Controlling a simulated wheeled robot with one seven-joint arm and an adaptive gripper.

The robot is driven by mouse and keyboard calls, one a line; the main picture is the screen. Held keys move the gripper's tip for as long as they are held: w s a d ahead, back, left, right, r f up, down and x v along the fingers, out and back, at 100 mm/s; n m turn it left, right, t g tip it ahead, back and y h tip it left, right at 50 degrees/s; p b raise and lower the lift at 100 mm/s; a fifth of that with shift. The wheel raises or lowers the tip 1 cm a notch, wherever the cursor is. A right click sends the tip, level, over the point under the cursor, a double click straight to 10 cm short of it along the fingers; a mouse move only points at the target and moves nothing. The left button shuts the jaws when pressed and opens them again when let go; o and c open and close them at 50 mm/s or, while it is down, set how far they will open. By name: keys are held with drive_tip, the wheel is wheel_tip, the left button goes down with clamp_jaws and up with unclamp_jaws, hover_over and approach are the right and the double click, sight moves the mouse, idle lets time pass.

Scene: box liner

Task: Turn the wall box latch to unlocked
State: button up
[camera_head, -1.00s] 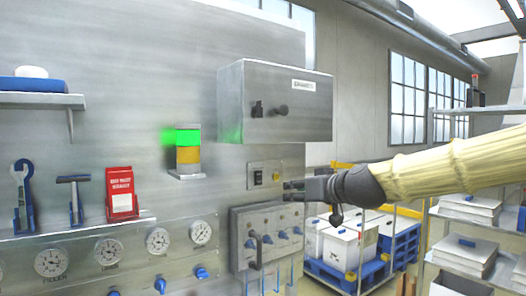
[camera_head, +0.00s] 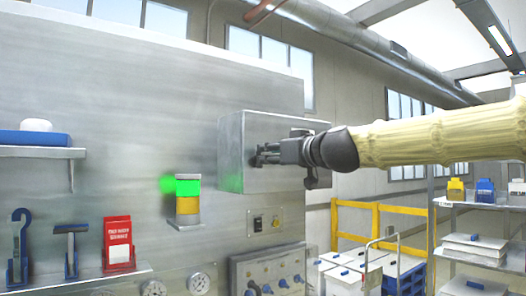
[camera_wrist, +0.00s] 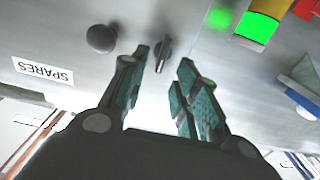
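The grey metal wall box (camera_head: 232,135) is mounted on the panel, its front partly hidden by my gripper in the head view. In the wrist view its face (camera_wrist: 60,30) carries a small dark latch (camera_wrist: 163,54), a round dark knob (camera_wrist: 101,38) and an upside-down SPARES label (camera_wrist: 42,71). My gripper (camera_head: 262,154) is at the box front. I cannot tell whether a finger touches the latch. The latch is hidden in the head view.
A stack light (camera_head: 187,198) with its green part lit stands left of the box. A switch plate (camera_head: 265,222) and a panel with blue knobs (camera_head: 268,270) lie below. A shelf with tools and a red box (camera_head: 118,243) is at lower left.

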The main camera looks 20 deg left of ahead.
drive_tip(key=p+x, duration=0.1)
drive_tip(key=x, duration=0.3)
clamp_jaws()
